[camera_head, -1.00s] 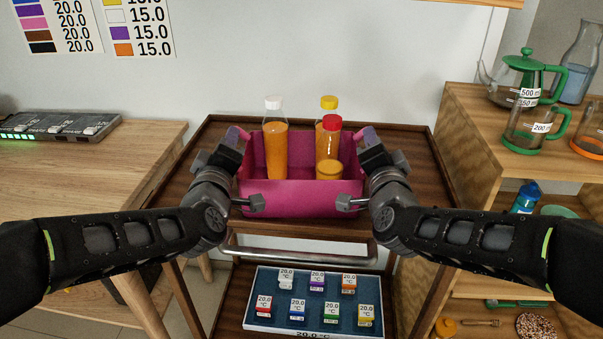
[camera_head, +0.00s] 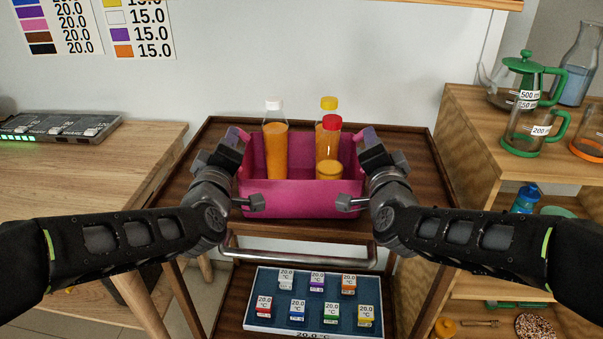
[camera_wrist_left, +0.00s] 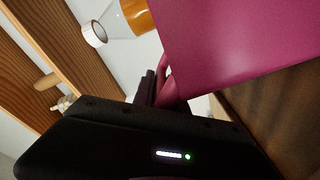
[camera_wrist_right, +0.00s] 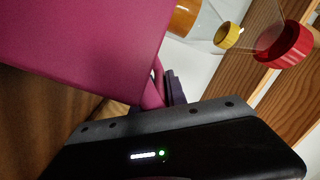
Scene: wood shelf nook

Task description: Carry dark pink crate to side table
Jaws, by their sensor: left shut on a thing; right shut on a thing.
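The dark pink crate (camera_head: 300,199) is upright over the top of a dark wooden trolley in the head view; I cannot tell whether it touches the top. It holds a white-capped bottle (camera_head: 275,150), a yellow-capped bottle (camera_head: 328,104) and a red-capped bottle (camera_head: 330,150), with orange contents. My left gripper (camera_head: 238,138) is shut on the crate's left side and my right gripper (camera_head: 368,138) on its right side. The crate wall also fills part of the left wrist view (camera_wrist_left: 235,40) and the right wrist view (camera_wrist_right: 80,50). The fingertips are partly hidden.
The trolley (camera_head: 400,165) has a metal handle (camera_head: 300,256) and a lower shelf with a tray of labelled blocks (camera_head: 262,312). A light wooden table (camera_head: 60,190) stands left. A wooden shelf unit (camera_head: 480,150) with jugs stands close on the right.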

